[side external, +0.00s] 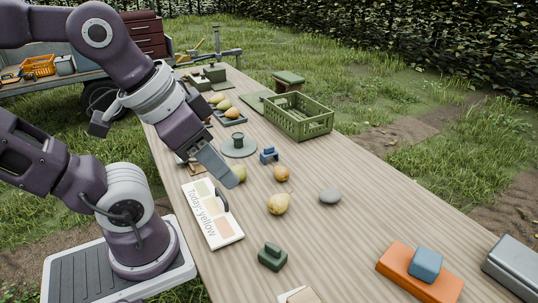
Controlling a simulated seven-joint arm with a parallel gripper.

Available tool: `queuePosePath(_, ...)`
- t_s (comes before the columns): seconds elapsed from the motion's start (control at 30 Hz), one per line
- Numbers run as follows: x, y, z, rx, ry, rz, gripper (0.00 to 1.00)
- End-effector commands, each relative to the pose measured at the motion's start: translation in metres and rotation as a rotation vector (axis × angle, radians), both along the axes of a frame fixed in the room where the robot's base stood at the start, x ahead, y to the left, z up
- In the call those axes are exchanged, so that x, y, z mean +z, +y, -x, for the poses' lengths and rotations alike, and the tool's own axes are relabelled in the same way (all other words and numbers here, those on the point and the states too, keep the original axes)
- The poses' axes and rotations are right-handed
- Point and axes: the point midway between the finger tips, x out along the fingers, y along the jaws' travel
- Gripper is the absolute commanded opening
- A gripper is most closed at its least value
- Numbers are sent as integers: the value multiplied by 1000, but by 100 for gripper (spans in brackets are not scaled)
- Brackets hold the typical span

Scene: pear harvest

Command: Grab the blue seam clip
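A small blue clip-like piece (268,155), which looks like the seam clip, sits on the wooden table (330,240) just right of a round grey-green plate (240,150). My gripper (231,181) points down over the table, to the left of and nearer the camera than the blue piece, and apart from it. Its fingers overlap in this view, so I cannot tell whether they are open or shut. A green pear (241,173) shows right beside the fingertips, partly hidden by them; contact is unclear.
Yellow pears (279,204) (281,173) and a grey stone (330,196) lie near the clip. A card reading "Today: yellow" (225,236) lies in front. A green crate (318,128) stands behind. A blue block (426,262) rests on an orange block (398,277) at right.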

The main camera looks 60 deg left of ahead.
Motion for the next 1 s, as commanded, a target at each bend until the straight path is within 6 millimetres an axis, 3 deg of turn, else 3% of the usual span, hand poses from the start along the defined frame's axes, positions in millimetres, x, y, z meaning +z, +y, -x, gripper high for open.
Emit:
queuePosePath(0.07, 8, 0, -1, 0, -3, 0, 39)
queuePosePath(0.2, 55, 0, -2, 0, -9, 0, 39)
queuePosePath(0.37, 75, -11, -78, 397, 81, 367, 39)
queuePosePath(0.47, 90, 5, -140, 687, 116, 628, 39)
queuePosePath(0.57, 100, 51, -211, 1018, 137, 932, 39)
queuePosePath(0.6, 102, 79, -238, 1154, 141, 1064, 39)
queuePosePath(0.67, 102, 128, -272, 1351, 138, 1261, 39)
queuePosePath(0.7, 100, 163, -290, 1471, 135, 1390, 39)
queuePosePath(0.83, 87, 275, -319, 1776, 104, 1759, 39)
queuePosePath(1.0, 59, 402, -313, 2038, 48, 2175, 39)
